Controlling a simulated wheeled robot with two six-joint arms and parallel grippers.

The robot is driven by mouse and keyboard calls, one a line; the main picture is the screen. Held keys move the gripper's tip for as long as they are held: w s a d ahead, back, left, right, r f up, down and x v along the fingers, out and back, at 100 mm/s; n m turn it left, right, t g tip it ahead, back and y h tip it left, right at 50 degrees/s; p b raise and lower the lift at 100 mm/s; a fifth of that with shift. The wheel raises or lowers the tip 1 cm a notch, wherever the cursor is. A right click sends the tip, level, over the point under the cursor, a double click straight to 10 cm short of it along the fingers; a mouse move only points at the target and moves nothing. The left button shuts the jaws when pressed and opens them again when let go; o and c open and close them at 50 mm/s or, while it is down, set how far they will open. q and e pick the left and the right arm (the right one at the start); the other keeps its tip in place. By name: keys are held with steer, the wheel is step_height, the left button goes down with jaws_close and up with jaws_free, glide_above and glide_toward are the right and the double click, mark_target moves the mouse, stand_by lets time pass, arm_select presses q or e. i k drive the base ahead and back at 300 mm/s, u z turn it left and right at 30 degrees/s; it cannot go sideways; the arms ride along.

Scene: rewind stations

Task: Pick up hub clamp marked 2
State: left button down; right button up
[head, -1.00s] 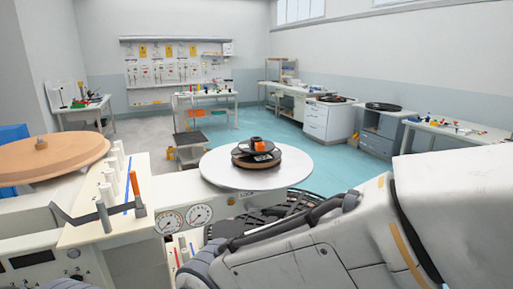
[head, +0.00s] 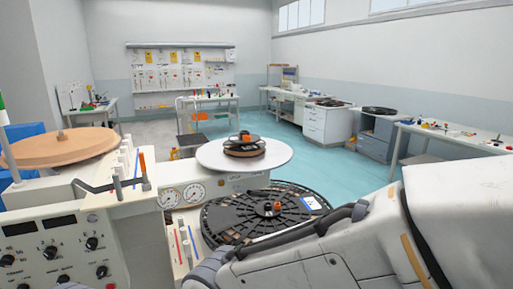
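An orange and black hub clamp (head: 245,137) sits on top of a small stack of dark and brown reels on the round white plate (head: 214,158). Another orange hub piece (head: 277,207) stands at the centre of the large black reel (head: 228,222) in front. No number is readable on either, so I cannot tell which is marked 2. A white arm link of mine fills the lower right and covers the near right edge of the black reel. I see no fingertips of either gripper.
A control panel (head: 60,255) with knobs stands at the left, with two gauges (head: 182,196) beside it. A tan disc (head: 60,147) is behind it. Workbenches (head: 455,138) line the right and back walls. The blue floor (head: 318,168) beyond the plate is clear.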

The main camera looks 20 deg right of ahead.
mark_target(245, 137)
steer(key=u, duration=0.05)
steer(key=k, duration=0.65)
steer(key=z, duration=1.05)
steer(key=i, duration=1.35)
steer(key=u, duration=0.25)
